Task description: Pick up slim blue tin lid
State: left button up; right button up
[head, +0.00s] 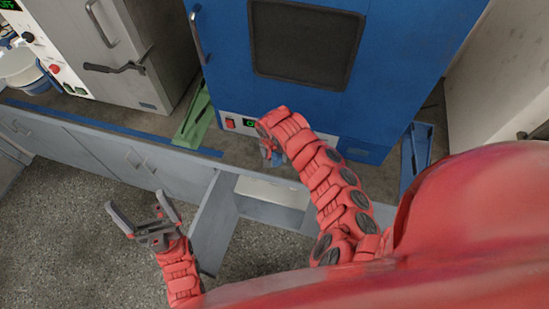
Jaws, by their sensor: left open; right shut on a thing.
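My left gripper (138,202) is open and empty, held over the floor in front of the grey cabinets. My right gripper (268,154) is at the counter's front edge, before the blue oven. It is shut on a small blue thing (277,158), mostly hidden by the gripper and wrist. I cannot tell from its visible part whether this is the slim blue tin lid. I make out no other slim blue lid.
A large blue oven (385,90) and a grey oven (95,45) stand on the counter. A green tray-like piece (197,115) lies between them, and a blue one (415,150) to the right. A white tub (22,70) is far left. Below, a cabinet stands open (213,215).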

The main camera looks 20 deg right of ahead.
jog(key=c, duration=0.4)
jog(key=shift+c, duration=0.2)
jog(key=shift+r+b, duration=0.55)
jog(key=shift+r, duration=0.2)
jog(key=shift+s+a+r+b, duration=0.1)
jog(key=shift+s+r+b, duration=0.2)
jog(key=shift+r, duration=0.2)
jog(key=shift+s+a+r+b, duration=0.15)
jog(key=shift+r+b, duration=0.1)
jog(key=shift+r, duration=0.25)
jog(key=s+a+r, duration=0.1)
jog(key=s+a, duration=0.2)
jog(key=s, duration=0.4)
jog(key=s+a+r, duration=0.1)
jog(key=s+a, duration=0.3)
jog(key=s, duration=0.2)
jog(key=n+y+b, duration=0.1)
jog(key=n+b, duration=0.5)
jog(key=n, duration=0.1)
send_near(275, 156)
jog(key=s+f, duration=0.3)
jog(key=shift+s, duration=0.35)
